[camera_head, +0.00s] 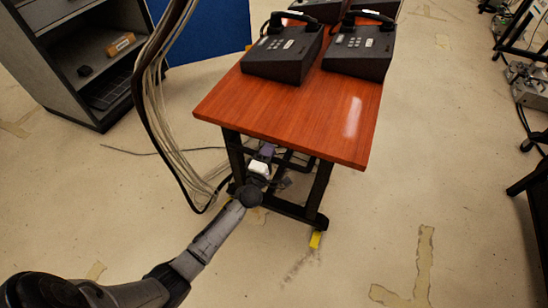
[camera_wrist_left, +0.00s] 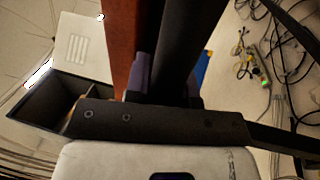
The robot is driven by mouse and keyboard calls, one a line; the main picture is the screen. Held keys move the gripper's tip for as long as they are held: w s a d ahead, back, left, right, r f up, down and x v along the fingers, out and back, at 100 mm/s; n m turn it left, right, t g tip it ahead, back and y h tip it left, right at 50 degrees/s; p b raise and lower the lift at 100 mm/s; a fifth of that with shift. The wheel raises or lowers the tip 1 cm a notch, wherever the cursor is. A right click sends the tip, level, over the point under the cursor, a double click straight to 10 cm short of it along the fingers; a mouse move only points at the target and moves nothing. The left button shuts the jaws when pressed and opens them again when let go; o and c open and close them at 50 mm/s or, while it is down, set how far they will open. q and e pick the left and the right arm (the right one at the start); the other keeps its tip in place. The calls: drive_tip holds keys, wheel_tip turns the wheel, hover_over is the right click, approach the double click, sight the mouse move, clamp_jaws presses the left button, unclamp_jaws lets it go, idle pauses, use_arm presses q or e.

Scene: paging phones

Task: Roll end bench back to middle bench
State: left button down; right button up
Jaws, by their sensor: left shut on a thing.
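A bench with a glossy orange-red top (camera_head: 285,115) and a black metal frame stands in the middle of the head view. I cannot tell from the picture which bench in the row it is. My left gripper (camera_head: 266,152) reaches in low under the near edge of the top, among the frame bars. In the left wrist view, its purple fingers (camera_wrist_left: 167,78) are shut on a black bar (camera_wrist_left: 183,50) of the bench frame. The bench's red edge (camera_wrist_left: 121,40) shows beside the fingers. The lower frame is partly hidden by my arm. My right gripper is out of view.
Black desk phones (camera_head: 285,55) (camera_head: 360,52) stand on the bench top. A grey cabinet (camera_head: 75,60) and hanging cables (camera_head: 150,90) are at the left. A blue panel (camera_head: 210,30) stands behind. Equipment (camera_head: 530,85) lines the right. The floor right of the bench is clear.

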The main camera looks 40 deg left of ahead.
use_arm(q)
drive_tip(key=shift+w+f, duration=0.1)
drive_tip(key=shift+f, duration=0.05)
drive_tip(key=c, duration=1)
unclamp_jaws()
drive_tip(key=shift+w, duration=0.1)
drive_tip(key=shift+r, duration=0.2)
drive_tip(key=shift+r, duration=0.1)
